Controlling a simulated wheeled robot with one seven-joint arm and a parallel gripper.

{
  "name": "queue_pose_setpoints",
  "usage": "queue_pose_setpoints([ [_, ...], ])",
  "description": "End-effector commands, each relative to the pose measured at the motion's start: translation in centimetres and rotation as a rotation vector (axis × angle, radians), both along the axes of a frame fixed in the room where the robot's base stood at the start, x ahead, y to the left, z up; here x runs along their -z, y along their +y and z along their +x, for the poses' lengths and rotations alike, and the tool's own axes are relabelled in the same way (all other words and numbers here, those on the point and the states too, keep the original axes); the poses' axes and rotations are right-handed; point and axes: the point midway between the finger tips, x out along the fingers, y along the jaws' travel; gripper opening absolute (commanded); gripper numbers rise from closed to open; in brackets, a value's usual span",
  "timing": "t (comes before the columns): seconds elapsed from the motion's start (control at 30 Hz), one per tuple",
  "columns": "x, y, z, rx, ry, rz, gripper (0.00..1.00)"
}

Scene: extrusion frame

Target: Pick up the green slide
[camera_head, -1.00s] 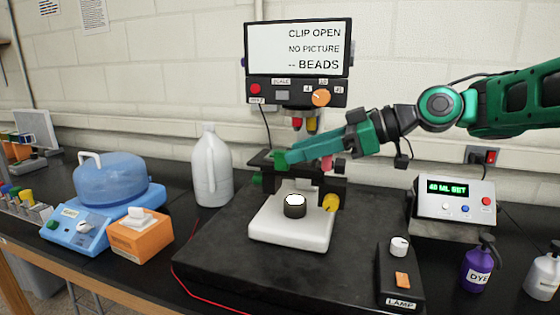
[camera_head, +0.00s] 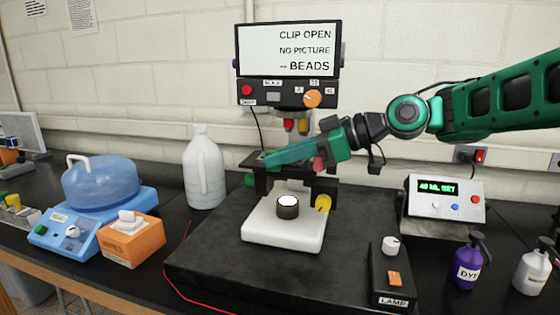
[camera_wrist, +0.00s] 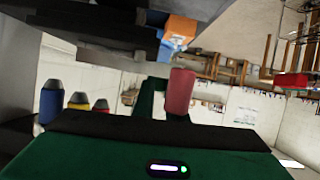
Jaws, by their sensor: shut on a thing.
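My gripper (camera_head: 270,160), green, reaches in from the right at the microscope's dark stage (camera_head: 262,184), below the lenses. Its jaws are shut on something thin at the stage. I take it to be the green slide, but its outline cannot be told from the green fingers. In the wrist view a green finger (camera_wrist: 150,97) stands beside a red cylinder (camera_wrist: 180,92). The red piece also shows below my gripper in the head view (camera_head: 319,163). The microscope screen (camera_head: 290,49) reads CLIP OPEN and NO PICTURE.
Coloured lenses (camera_head: 290,125) hang close above my gripper. A white base with a round lamp (camera_head: 288,207) is below. A lamp control (camera_head: 392,275) is front right.

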Motion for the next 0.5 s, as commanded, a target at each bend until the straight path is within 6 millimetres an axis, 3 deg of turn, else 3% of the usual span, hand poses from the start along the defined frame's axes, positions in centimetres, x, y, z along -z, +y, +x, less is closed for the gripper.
queue_pose_setpoints([
  [0.3, -1.6, -0.1, 0.0, 0.001, -0.002, -0.001, 0.00],
  [0.5, -1.6, 1.0, -3.0, 0.000, -0.002, -0.001, 0.00],
])
